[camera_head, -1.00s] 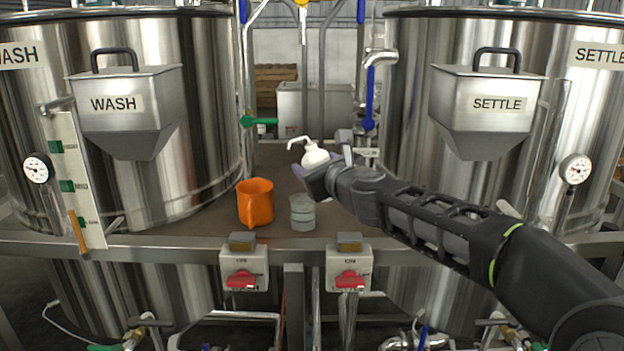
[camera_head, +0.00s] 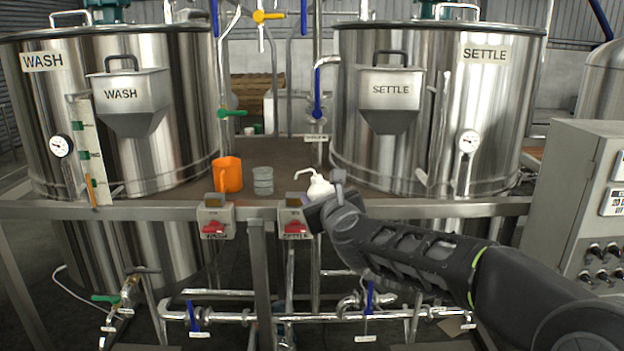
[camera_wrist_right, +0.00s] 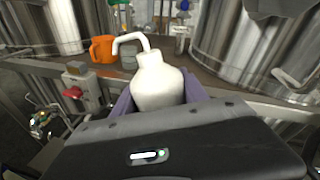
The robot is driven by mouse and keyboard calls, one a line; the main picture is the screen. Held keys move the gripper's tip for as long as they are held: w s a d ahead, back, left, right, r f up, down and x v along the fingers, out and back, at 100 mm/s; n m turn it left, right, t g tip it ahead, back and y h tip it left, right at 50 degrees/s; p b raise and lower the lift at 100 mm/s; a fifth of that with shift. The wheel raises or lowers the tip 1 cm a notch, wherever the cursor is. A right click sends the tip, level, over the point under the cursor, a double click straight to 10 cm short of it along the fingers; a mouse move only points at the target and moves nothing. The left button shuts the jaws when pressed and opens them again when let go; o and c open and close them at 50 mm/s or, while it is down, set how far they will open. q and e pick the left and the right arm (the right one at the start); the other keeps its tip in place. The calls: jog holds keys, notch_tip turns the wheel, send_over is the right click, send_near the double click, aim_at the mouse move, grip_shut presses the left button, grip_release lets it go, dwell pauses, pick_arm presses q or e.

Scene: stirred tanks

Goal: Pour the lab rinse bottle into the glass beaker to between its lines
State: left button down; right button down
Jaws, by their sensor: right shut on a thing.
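The white lab rinse bottle (camera_head: 320,186) with its bent spout is held upright in my right gripper (camera_head: 322,205), in front of the shelf's front edge. In the right wrist view the bottle (camera_wrist_right: 157,82) sits between the purple-lined jaws (camera_wrist_right: 160,105), spout pointing left. The glass beaker (camera_head: 263,181) stands on the shelf between the tanks, left of the bottle and apart from it. It is grey and clear with bands around it; in the wrist view it is partly behind the spout (camera_wrist_right: 127,55). My left gripper is out of view.
An orange jug (camera_head: 228,175) stands just left of the beaker. Red switch boxes (camera_head: 295,219) hang on the front rail (camera_head: 130,211). The WASH tank (camera_head: 180,120) and SETTLE tank (camera_head: 350,130) flank the shelf. A control cabinet (camera_head: 580,190) stands at right.

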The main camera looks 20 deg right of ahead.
jog(key=s+a+f, duration=0.1)
jog(key=s+f, duration=0.2)
jog(key=f, duration=0.6)
jog(key=s+f, duration=0.4)
jog(key=f, duration=0.5)
jog(key=s+a+f, duration=0.1)
jog(key=s+f, duration=0.2)
jog(key=f, duration=0.6)
jog(key=shift+s+a+n+y, duration=0.35)
jog(key=shift+s+n+y, duration=0.05)
jog(key=shift+a+f, duration=0.1)
